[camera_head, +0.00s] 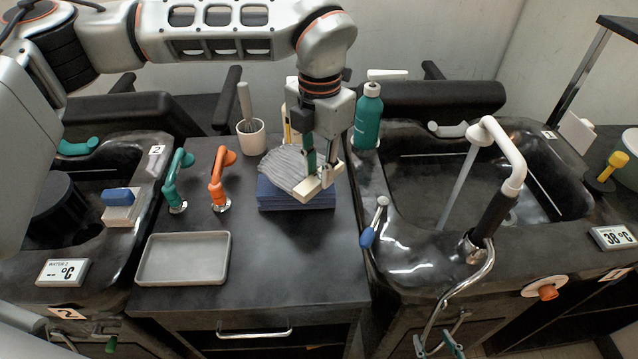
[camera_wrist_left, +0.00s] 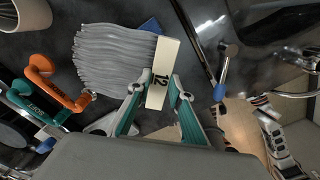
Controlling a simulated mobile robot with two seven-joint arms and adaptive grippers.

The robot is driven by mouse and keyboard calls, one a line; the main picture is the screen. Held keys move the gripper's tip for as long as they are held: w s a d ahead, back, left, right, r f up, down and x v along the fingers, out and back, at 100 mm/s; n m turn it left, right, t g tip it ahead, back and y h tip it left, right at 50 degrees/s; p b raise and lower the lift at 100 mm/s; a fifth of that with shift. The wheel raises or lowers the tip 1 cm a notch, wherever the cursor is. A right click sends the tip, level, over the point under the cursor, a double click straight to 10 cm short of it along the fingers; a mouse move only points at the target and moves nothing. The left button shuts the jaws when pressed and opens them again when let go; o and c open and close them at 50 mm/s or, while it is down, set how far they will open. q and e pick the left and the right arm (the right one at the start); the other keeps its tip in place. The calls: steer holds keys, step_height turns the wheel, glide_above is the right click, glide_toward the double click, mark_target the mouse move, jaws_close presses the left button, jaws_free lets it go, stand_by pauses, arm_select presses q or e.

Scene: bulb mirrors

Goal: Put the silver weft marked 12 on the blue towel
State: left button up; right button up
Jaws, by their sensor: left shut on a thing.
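The silver weft (camera_head: 284,164) is a fan of grey strands on a pale tab marked 12 (camera_wrist_left: 163,75). My left gripper (camera_head: 321,180) is shut on this tab, with teal fingers on either side of it in the left wrist view (camera_wrist_left: 160,88). The blue towel (camera_head: 296,198) is a folded stack on the counter. The weft's strands lie across the towel's top in the head view, hiding much of it; whether they rest fully on it I cannot tell. My right gripper (camera_head: 438,344) shows at the bottom edge with its teal fingertips apart and empty.
A grey tray (camera_head: 184,258) lies front left on the counter. Orange (camera_head: 219,180) and teal (camera_head: 176,180) taps stand left of the towel. A white cup with a brush (camera_head: 251,137) and a teal bottle (camera_head: 368,118) stand behind. A black basin is at right.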

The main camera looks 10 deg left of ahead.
arm_select(q)
steer(key=shift+f, duration=2.3)
steer(key=o, duration=1)
step_height(320, 180, up, 12)
steer(key=shift+r+b, duration=0.1)
steer(key=shift+b, duration=0.2)
